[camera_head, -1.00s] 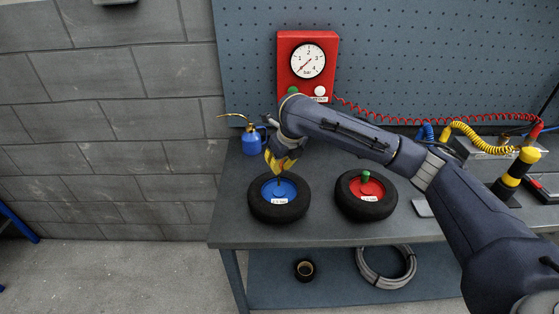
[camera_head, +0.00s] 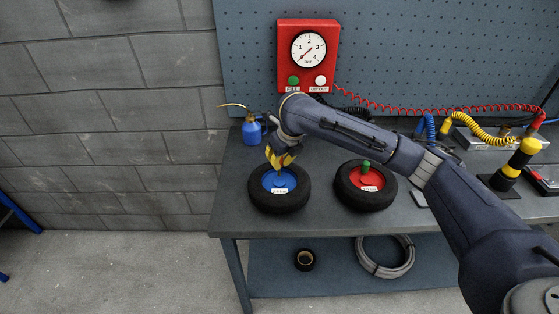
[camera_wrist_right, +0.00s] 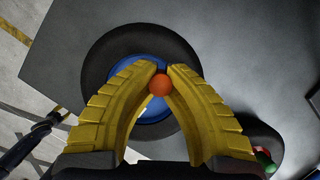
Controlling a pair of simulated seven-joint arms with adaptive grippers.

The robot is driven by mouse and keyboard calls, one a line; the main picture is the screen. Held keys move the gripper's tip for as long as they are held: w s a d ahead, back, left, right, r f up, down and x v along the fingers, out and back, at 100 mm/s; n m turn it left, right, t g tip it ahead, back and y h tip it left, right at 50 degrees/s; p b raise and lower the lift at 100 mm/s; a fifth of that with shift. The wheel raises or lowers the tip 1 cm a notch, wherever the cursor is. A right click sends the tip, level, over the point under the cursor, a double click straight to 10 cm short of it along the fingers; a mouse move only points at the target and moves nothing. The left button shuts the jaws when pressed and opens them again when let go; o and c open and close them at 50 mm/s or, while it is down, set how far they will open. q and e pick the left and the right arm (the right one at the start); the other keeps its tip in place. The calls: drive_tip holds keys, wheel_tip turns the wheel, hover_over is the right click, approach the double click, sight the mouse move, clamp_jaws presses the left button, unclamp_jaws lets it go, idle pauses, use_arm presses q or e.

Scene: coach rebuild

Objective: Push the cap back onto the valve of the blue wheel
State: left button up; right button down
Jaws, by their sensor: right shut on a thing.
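The blue wheel (camera_head: 296,203), a black tyre with a blue hub, lies flat on the workbench near its left end. My right gripper (camera_head: 280,168), with yellow fingers, points down over the hub. In the wrist view my right gripper (camera_wrist_right: 160,84) is shut on a small round orange cap (camera_wrist_right: 159,85), held between the fingertips. The blue wheel (camera_wrist_right: 98,62) lies beneath, with the cap over its hub area. The valve is hidden behind the fingers and cap, so I cannot tell whether the cap touches it.
A red wheel (camera_head: 365,196) with a green cap (camera_head: 366,167) lies just right of the blue one. A blue oil can (camera_head: 251,133) stands behind left. A red gauge box (camera_head: 308,56) hangs on the pegboard. The bench front (camera_head: 300,227) is clear.

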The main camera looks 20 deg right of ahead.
drive_tip(key=shift+f, duration=1.45)
idle(0.4)
drive_tip(key=c, duration=1.5)
unclamp_jaws()
drive_tip(key=shift+o, duration=0.2)
drive_tip(key=shift+d+r, duration=0.1)
